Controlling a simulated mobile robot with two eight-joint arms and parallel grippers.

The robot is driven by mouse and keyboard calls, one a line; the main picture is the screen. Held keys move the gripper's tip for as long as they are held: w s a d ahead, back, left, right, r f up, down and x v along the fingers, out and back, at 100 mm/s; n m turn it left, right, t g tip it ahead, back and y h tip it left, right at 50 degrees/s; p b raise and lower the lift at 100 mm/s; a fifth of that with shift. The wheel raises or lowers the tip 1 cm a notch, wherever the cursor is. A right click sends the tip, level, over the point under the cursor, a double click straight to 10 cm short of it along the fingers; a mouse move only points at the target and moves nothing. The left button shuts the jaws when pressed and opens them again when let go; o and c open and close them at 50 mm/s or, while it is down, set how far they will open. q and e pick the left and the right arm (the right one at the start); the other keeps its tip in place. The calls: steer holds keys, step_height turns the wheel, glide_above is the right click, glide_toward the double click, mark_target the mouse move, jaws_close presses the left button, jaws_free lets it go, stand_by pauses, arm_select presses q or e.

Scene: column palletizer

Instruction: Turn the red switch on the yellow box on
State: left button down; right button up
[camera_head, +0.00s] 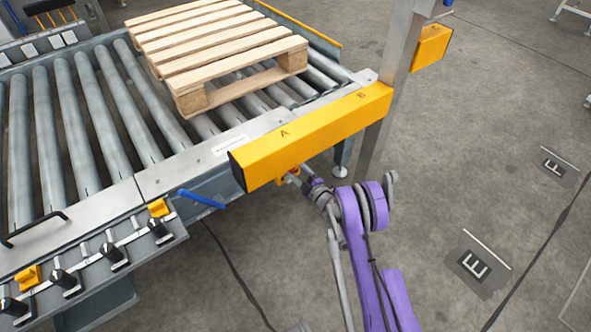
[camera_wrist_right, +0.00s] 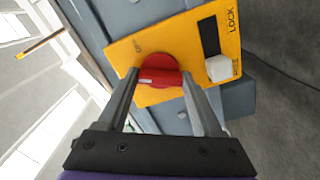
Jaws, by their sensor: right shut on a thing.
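The yellow box (camera_wrist_right: 190,38) shows in the right wrist view, with a round red switch (camera_wrist_right: 157,66) on its face. My right gripper (camera_wrist_right: 158,80) is shut on the red switch, with one finger on each side of it. The box also has a black slot, a white block (camera_wrist_right: 219,68) and the word LOCK. In the head view my purple right arm reaches to just below a long yellow beam marked A and B (camera_head: 312,136), which hides most of the box and switch. My left gripper is in neither view.
A roller conveyor (camera_head: 105,125) carries a wooden pallet (camera_head: 215,48) behind the beam. A grey post (camera_head: 393,95) stands at the beam's right end. Black levers (camera_head: 115,253) line the conveyor's front edge at left. The floor at right is open, with a dark cable.

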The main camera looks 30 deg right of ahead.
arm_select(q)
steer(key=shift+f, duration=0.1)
arm_select(e)
steer(key=n, duration=0.5)
steer(key=shift+d, duration=0.1)
stand_by(0.4)
steer(key=o, duration=1.4)
steer(key=shift+c, duration=0.2)
steer(key=shift+s, duration=0.1)
